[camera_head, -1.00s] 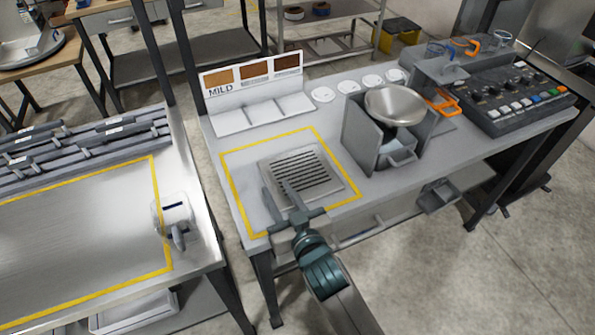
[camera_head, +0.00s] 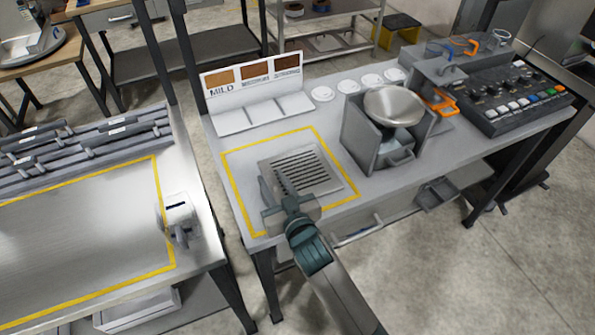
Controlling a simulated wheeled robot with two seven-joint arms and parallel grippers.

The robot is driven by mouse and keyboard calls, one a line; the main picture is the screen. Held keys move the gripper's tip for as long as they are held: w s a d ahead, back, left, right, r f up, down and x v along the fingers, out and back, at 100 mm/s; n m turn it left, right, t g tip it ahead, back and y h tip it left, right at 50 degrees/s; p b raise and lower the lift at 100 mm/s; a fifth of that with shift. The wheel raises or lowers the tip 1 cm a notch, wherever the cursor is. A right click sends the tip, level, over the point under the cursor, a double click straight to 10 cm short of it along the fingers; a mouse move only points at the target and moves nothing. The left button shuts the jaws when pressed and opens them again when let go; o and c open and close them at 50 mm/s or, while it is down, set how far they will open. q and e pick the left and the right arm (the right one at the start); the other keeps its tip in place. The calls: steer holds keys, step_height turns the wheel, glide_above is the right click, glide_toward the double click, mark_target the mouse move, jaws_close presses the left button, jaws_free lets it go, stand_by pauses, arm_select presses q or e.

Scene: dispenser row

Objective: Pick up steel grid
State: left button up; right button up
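The steel grid (camera_head: 303,168) is a flat, square, slotted plate. It lies inside the yellow-outlined square (camera_head: 321,138) on the grey bench, near the bench's front left. My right gripper (camera_head: 270,182) reaches in from the bottom of the view to the grid's left front edge. Its fingers look apart, one at the left of the grid and one over or beside its left edge. I cannot tell whether they touch the grid. The gripper's body covers the grid's front left corner. My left gripper is not in view.
Right of the grid stands a grey holder (camera_head: 362,140) with a steel bowl (camera_head: 393,105). Behind it is a MILD colour-sample panel (camera_head: 252,92). A control panel (camera_head: 515,98) is at the far right. A second table (camera_head: 80,235) stands at left, with a white device (camera_head: 178,212).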

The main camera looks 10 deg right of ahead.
steer(key=shift+x, duration=0.9)
steer(key=shift+r, duration=0.1)
jaws_close()
